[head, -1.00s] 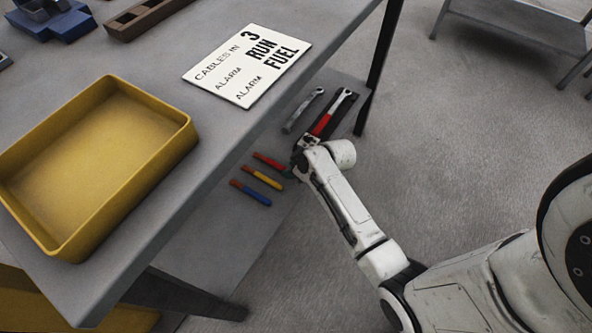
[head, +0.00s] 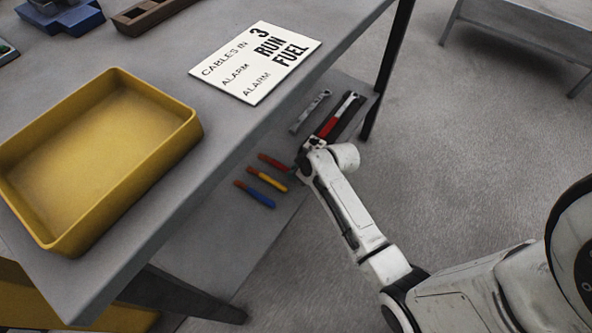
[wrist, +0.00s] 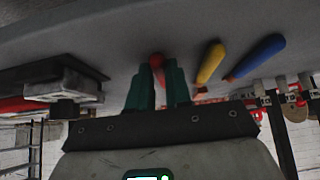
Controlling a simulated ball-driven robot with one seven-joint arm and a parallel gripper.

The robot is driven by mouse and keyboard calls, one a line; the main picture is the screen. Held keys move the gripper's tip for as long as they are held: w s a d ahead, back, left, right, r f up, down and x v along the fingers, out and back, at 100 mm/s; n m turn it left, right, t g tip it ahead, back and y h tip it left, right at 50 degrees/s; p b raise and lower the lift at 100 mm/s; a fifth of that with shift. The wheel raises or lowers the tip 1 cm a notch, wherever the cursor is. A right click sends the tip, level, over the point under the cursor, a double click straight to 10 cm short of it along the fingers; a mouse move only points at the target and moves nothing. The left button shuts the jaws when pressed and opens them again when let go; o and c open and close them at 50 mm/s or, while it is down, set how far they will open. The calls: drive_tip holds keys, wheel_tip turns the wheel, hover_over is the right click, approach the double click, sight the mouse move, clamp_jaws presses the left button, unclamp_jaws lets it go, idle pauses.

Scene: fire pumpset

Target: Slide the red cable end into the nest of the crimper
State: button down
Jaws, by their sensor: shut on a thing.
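The red cable end (head: 273,162) lies along the lower shelf, to the left of my gripper (head: 295,171) in the head view. In the wrist view the green fingers of my gripper (wrist: 158,88) are shut on the red cable end (wrist: 157,62), which shows between them. The crimper (head: 341,117), with a red handle and dark body, lies on the shelf beyond my wrist. In the wrist view the crimper (wrist: 62,82) is at the left, apart from the fingers. Its nest cannot be made out.
A yellow cable (head: 267,180) and a blue cable (head: 255,194) lie beside the red one. A grey wrench-like tool (head: 310,111) lies left of the crimper. The tabletop (head: 215,130) overhangs the shelf and carries a yellow tray (head: 188,128) and a sign (head: 255,70).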

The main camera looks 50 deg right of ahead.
drive_tip(key=shift+r+p, duration=2.05)
drive_tip(key=shift+p, duration=0.1)
